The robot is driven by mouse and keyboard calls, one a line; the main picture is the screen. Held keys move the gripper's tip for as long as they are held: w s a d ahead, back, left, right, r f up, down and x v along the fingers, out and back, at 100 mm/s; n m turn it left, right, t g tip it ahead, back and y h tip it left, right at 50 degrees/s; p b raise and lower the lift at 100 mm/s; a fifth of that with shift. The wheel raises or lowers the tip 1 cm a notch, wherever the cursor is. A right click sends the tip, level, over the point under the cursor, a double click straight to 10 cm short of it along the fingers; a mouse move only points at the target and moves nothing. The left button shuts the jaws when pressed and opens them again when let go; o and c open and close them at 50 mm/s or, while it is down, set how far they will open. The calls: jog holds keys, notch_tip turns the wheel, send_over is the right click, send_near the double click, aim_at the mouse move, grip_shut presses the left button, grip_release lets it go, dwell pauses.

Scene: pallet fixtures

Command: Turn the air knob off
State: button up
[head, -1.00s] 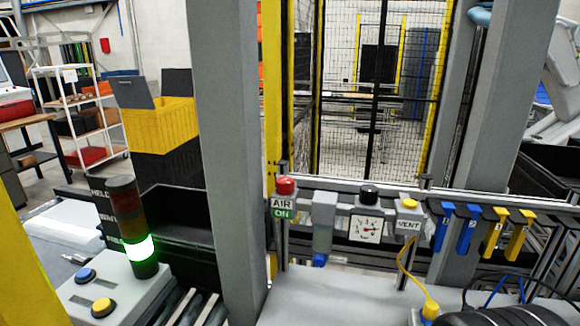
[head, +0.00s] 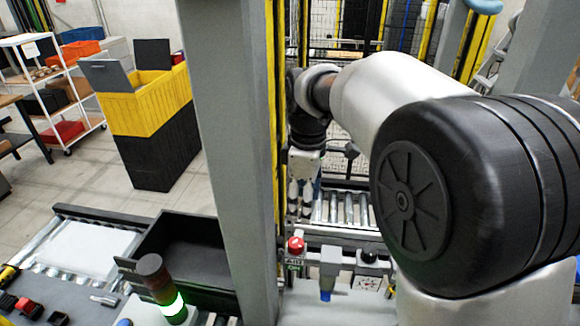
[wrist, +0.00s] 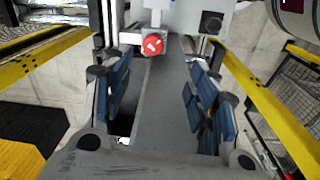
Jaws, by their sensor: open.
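The air knob (head: 296,245) is a small red knob on the panel rail, just right of the grey post, with an AIR label plate (head: 294,262) below it. The plate's lower word is too small to read now. My gripper (head: 300,209) points down above the knob, apart from it. In the wrist view the red knob (wrist: 152,44) shows in the space between my two blue-padded fingers (wrist: 157,60). The fingers are spread wide and hold nothing.
A grey post (head: 228,150) stands close left of the knob. A grey regulator (head: 328,262) and a black knob (head: 369,255) sit right of it. A signal tower (head: 162,285) glows green at lower left. Rollers (head: 345,208) lie behind the rail.

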aim_at(296, 242)
jog(key=shift+n, duration=0.8)
jog(key=f+p, duration=0.1)
jog(key=f, duration=0.4)
jog(key=w+a+f+p, duration=0.1)
jog(key=f, duration=0.5)
jog(key=w+f, duration=0.1)
jog(key=f, duration=0.4)
jog(key=shift+w+a+f+p, duration=0.15)
jog(key=shift+a+p, duration=0.1)
jog(key=shift+p, duration=0.15)
jog(key=c, duration=1.1)
jog(key=shift+o, duration=0.2)
